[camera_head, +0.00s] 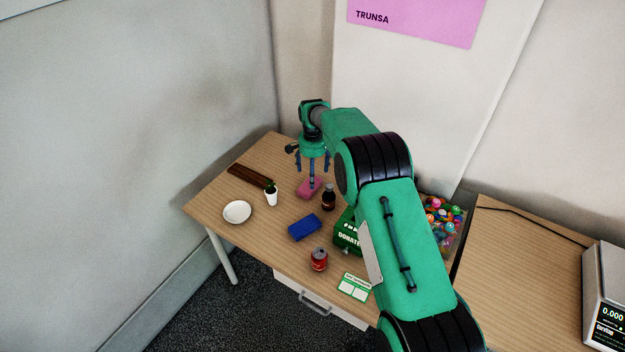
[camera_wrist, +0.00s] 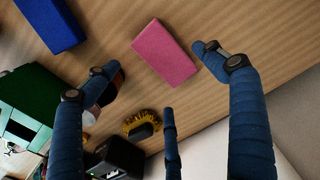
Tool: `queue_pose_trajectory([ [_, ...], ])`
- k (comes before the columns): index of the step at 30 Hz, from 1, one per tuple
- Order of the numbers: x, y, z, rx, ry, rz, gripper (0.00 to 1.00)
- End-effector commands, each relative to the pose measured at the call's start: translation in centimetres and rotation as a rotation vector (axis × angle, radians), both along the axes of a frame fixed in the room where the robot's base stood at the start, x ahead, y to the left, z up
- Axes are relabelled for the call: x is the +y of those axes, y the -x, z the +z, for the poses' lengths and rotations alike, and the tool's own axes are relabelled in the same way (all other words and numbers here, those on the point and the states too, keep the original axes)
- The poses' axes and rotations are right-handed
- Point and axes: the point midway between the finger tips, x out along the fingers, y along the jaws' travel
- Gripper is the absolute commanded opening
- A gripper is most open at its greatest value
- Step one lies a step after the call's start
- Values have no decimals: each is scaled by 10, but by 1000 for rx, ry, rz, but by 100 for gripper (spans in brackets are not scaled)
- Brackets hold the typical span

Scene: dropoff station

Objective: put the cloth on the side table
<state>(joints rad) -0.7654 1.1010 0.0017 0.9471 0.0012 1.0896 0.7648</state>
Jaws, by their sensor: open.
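A pink, flat rectangular piece (camera_head: 304,193), which looks like the folded cloth, lies on the wooden table (camera_head: 207,192); it also shows in the wrist view (camera_wrist: 164,53). A blue rectangular piece (camera_head: 305,227) of similar shape lies nearer the front; I cannot tell for certain which one is the cloth. My gripper (camera_head: 312,176) points down above the pink piece. Its blue fingers (camera_wrist: 160,75) are spread, with nothing between them, and the pink piece shows beyond their tips. A second wooden table (camera_head: 505,258), seemingly the side table, stands at the right.
Around the pink piece are a dark bottle (camera_head: 328,198), a potted plant (camera_head: 271,195) and a brown strip (camera_head: 249,175). A white plate (camera_head: 237,212), red can (camera_head: 319,260) and green donation box (camera_head: 346,238) stand nearby. A scale (camera_head: 607,300) occupies the right table's edge; its middle is clear.

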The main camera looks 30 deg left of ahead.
Motion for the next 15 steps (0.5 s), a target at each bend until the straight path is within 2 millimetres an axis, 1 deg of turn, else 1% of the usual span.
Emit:
queue_pose_trajectory([
  [1, 0, 0, 11, -1, -1, 0, 84],
  [6, 0, 0, 34, 0, 0, 0, 84],
  [10, 0, 0, 45, 0, 0, 0, 84],
  [15, -1, 0, 52, 1, 1, 0, 84],
])
